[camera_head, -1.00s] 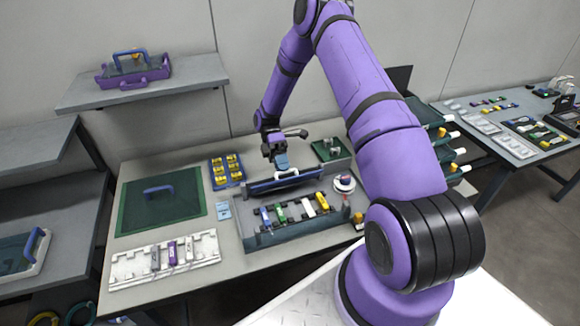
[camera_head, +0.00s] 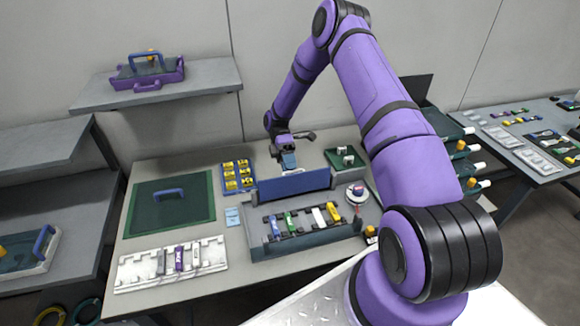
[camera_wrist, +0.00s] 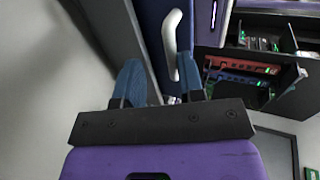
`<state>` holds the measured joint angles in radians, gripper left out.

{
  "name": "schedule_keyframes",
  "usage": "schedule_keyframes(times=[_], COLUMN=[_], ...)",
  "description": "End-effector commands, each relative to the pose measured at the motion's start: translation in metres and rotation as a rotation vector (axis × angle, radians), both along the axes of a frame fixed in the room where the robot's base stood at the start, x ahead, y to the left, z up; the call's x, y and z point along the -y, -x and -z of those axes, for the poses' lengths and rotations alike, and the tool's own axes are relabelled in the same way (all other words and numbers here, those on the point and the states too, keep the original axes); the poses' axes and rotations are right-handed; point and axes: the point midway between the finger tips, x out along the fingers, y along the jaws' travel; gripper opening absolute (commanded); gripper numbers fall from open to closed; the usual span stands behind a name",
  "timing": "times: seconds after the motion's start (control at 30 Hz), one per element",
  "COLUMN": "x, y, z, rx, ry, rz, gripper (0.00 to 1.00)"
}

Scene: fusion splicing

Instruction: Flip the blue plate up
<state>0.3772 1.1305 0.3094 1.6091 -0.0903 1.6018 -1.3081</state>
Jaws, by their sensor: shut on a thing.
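The blue plate (camera_head: 294,185) stands steeply raised along the back edge of the grey tray (camera_head: 325,236) in the head view. My gripper (camera_head: 287,164) is just behind its upper edge. In the wrist view the blue plate (camera_wrist: 148,28) runs down between my two blue fingers (camera_wrist: 163,84), and its white handle (camera_wrist: 171,45) is on its right side. My gripper is shut on the plate; the exact contact is partly hidden.
Several coloured parts (camera_head: 291,222) lie in the tray below the plate. A yellow-part rack (camera_head: 237,176) and a green mat (camera_head: 170,220) are to the left. A small green tray (camera_head: 346,158) and a round white item (camera_head: 357,192) are to the right.

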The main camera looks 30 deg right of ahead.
Motion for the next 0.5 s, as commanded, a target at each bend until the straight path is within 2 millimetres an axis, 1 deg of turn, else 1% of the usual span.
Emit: schedule_keyframes(times=[0.03, 0.47, 0.5], x=[0.0007, 0.0013, 0.0014], y=[0.0059, 0.006, 0.006], z=[0.0108, 0.0113, 0.0114], rx=[-0.006, -0.006, -0.006], ry=[0.003, 0.003, 0.004], rz=[-0.002, -0.003, -0.003], gripper=[0.0, 0.0, 0.37])
